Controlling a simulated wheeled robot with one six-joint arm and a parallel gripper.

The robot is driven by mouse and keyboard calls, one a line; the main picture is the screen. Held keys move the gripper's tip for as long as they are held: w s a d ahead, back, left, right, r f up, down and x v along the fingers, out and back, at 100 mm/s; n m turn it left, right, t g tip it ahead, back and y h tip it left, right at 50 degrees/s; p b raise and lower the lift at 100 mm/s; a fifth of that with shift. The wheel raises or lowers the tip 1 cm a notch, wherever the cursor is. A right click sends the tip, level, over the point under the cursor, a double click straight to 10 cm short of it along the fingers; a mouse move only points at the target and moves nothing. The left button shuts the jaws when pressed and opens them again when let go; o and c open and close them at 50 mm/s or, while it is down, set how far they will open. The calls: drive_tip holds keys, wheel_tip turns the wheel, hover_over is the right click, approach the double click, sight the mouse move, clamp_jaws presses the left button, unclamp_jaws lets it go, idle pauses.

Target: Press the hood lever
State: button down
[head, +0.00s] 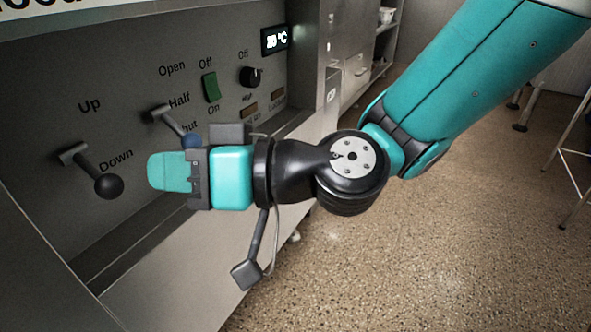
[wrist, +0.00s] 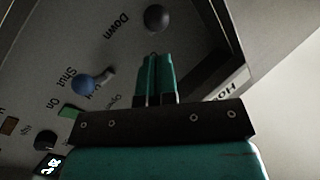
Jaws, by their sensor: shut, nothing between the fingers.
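A grey control panel (head: 40,120) carries two levers. The right lever has a blue ball knob (head: 191,141), beside Open, Half and Shut, tilted towards Shut. My gripper (head: 158,172) is shut and empty, pointing left in front of the panel, right of the black knob and below the blue one. In the wrist view its fingers (wrist: 156,65) point towards the black knob (wrist: 157,18), seemingly apart from it; the blue knob (wrist: 83,85) is left.
A green rocker switch (head: 211,87), a black rotary knob (head: 251,76) and a lit temperature display (head: 275,39) sit further right on the panel. A pale ledge (head: 170,275) juts out below. Open speckled floor (head: 430,250) lies to the right.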

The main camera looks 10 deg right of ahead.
drive_tip(key=s+d+b, duration=0.2)
drive_tip(key=d+b, duration=0.7)
drive_tip(key=d, duration=0.4)
drive_tip(key=shift+s+d+r+b, duration=0.2)
drive_tip(key=shift+s+b, duration=0.1)
drive_tip(key=shift+b, duration=0.1)
drive_tip(key=s+d+r+m+g+h+p, duration=0.4)
drive_tip(key=d+r+h+p, duration=0.8)
drive_tip(key=p, duration=1.5)
wheel_tip(320, 180, up, 34)
drive_tip(key=a+h+p, duration=0.1)
drive_tip(key=p, duration=3.4)
drive_tip(key=shift+s+a+n+t, duration=0.2)
drive_tip(key=shift+n+t, duration=0.1)
drive_tip(key=shift+n, duration=0.1)
